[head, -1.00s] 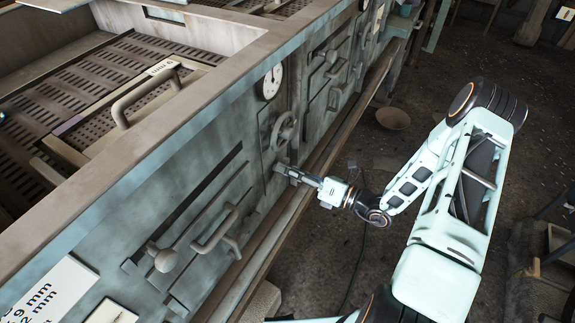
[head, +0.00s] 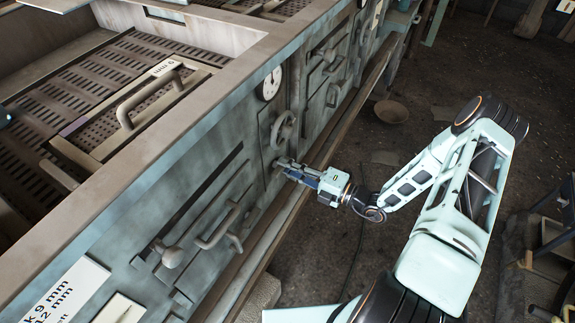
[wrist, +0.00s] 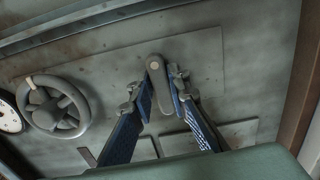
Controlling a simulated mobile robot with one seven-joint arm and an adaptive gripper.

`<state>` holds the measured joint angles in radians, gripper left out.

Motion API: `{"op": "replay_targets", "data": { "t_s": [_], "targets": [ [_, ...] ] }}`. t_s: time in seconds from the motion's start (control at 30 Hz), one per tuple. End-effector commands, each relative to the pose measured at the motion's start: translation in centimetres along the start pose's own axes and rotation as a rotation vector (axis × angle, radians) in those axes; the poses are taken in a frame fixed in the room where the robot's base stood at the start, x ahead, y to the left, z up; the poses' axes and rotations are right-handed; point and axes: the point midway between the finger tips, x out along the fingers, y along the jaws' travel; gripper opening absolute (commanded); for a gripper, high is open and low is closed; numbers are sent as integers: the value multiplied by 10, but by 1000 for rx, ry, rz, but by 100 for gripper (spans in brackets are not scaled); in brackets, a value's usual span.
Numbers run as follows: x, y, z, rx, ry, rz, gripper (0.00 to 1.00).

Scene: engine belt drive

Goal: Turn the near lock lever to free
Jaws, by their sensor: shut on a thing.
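A grey lock lever (wrist: 156,72) with a rounded top end and a pale pivot spot is mounted on a flat plate in the wrist view. It points mostly downward in that picture, tilted slightly. My gripper (wrist: 160,98) has its two blue-padded fingers on either side of the lever, shut on it. In the head view my gripper (head: 284,167) reaches the front panel just below the handwheel, and its fingers mostly hide the lever there.
A handwheel (head: 283,129) and a round dial (head: 270,83) sit above the lever on the panel (head: 210,155). A bar handle (head: 216,230) and a round knob (head: 172,257) are at lower left. Open floor (head: 400,130) lies to the right.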

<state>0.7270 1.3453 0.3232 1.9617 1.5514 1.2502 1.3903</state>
Motion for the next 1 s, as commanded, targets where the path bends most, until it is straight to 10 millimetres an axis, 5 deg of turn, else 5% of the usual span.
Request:
{"op": "replay_targets", "data": {
  "t_s": [0.57, 0.6, 0.73, 1.0],
  "targets": [
    [-1, -2, -1, 34, 1, -3, 0],
    [-1, -2, -1, 34, 1, -3, 18],
    [-1, -1, -1, 34, 1, -2, 32],
    [-1, -1, 0, 33, 0, -1, 32]
  ]
}}
